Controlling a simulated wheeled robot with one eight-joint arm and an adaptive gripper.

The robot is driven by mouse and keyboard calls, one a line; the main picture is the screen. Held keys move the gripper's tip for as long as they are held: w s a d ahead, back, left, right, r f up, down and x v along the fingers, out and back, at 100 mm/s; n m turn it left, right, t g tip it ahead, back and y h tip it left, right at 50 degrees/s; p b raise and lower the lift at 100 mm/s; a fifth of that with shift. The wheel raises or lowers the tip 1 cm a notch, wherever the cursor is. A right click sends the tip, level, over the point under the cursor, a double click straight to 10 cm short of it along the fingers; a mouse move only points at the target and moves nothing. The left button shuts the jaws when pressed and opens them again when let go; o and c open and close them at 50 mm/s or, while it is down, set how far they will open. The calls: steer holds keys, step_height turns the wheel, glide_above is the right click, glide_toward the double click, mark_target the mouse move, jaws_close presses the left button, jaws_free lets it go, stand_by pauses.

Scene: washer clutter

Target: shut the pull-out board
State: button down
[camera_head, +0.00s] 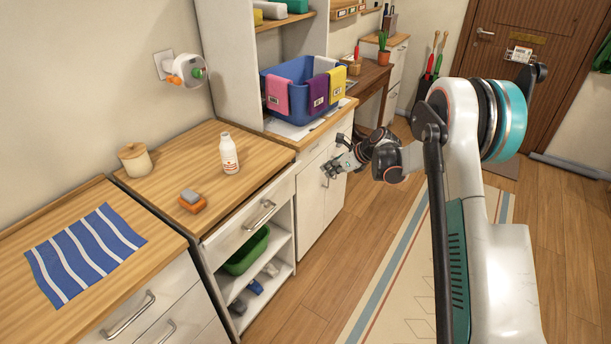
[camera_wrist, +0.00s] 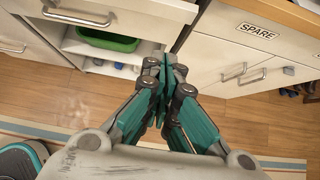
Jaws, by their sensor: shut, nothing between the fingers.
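My gripper (camera_head: 331,169) is shut and empty, in front of the white cabinet at the middle of the head view. In the wrist view its closed fingertips (camera_wrist: 164,66) point towards the cabinet fronts. No pull-out board shows clearly as such. The white front marked SPARE (camera_wrist: 257,32), under a wooden top (camera_head: 322,125), is right of the fingertips in the wrist view. I cannot tell whether it stands out from the cabinet. A gap shows between my gripper and the cabinet in the head view.
A blue basket (camera_head: 297,91) with cloths stands on the wooden top. Left of it, a counter (camera_head: 150,183) holds a bottle (camera_head: 229,155), jar and sponges. Below, an open shelf holds a green bin (camera_head: 246,251). Clear floor (camera_head: 285,310) and a striped rug lie in front.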

mark_target(295, 169)
steer(key=w+a+r+b+x, duration=0.1)
steer(key=r+b+x, duration=0.1)
steer(key=x, duration=1)
steer(key=shift+w+a+f+b, duration=0.3)
steer(key=shift+a+b, duration=0.25)
steer(key=shift+b, duration=0.25)
steer(key=w+a, duration=0.2)
steer(key=a, duration=0.1)
steer(key=shift+w+a, duration=0.2)
steer(key=shift+w, duration=0.05)
steer(key=shift+r, duration=0.1)
